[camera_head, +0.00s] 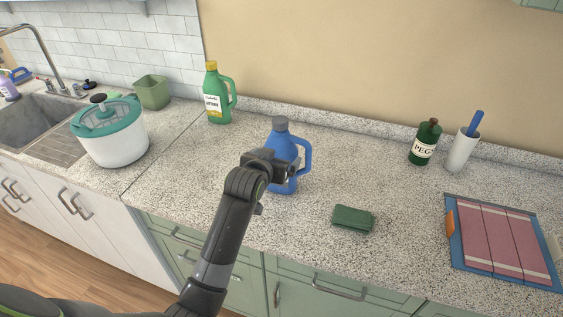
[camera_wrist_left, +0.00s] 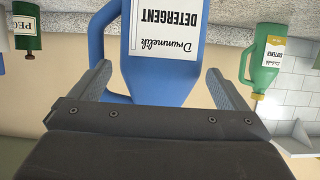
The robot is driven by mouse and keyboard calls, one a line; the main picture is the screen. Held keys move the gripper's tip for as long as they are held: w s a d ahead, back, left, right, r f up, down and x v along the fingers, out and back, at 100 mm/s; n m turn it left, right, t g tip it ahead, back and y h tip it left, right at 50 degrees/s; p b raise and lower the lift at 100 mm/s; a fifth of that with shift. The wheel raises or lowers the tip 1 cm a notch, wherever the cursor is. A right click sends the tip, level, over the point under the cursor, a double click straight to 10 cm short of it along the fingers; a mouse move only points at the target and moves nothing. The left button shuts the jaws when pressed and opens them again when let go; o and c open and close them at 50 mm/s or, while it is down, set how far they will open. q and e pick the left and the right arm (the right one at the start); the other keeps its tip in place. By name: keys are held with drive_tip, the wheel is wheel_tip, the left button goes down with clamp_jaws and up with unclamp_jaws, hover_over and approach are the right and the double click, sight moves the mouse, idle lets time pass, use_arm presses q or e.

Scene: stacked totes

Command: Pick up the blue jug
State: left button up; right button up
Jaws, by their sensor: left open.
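The blue jug (camera_head: 283,143) stands upright on the speckled counter, with a grey cap and a handle on its right side. My left gripper (camera_head: 279,166) is in front of it and hides part of its lower body. In the left wrist view, which is upside down, the jug (camera_wrist_left: 160,82) shows a white label reading "Drummelik DETERGENT". It lies between the two spread fingers of my left gripper (camera_wrist_left: 158,72), which is open. Whether a finger touches the jug is hard to tell. My right gripper is not in view.
A green softener jug (camera_head: 214,100) stands behind left. A white and teal pot (camera_head: 115,143) is at the left by the sink. A green sponge (camera_head: 353,218) lies front right.

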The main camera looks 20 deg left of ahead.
use_arm(q)
drive_tip(key=shift+w+f+p, duration=0.15)
drive_tip(key=shift+w+p, duration=0.2)
drive_tip(key=shift+w, duration=0.25)
drive_tip(key=shift+p+x, duration=0.45)
drive_tip(key=shift+x, duration=1.5)
drive_tip(key=shift+f, duration=0.1)
drive_tip(key=shift+s, duration=0.1)
drive_tip(key=c, duration=0.7)
drive_tip(key=shift+c, duration=0.2)
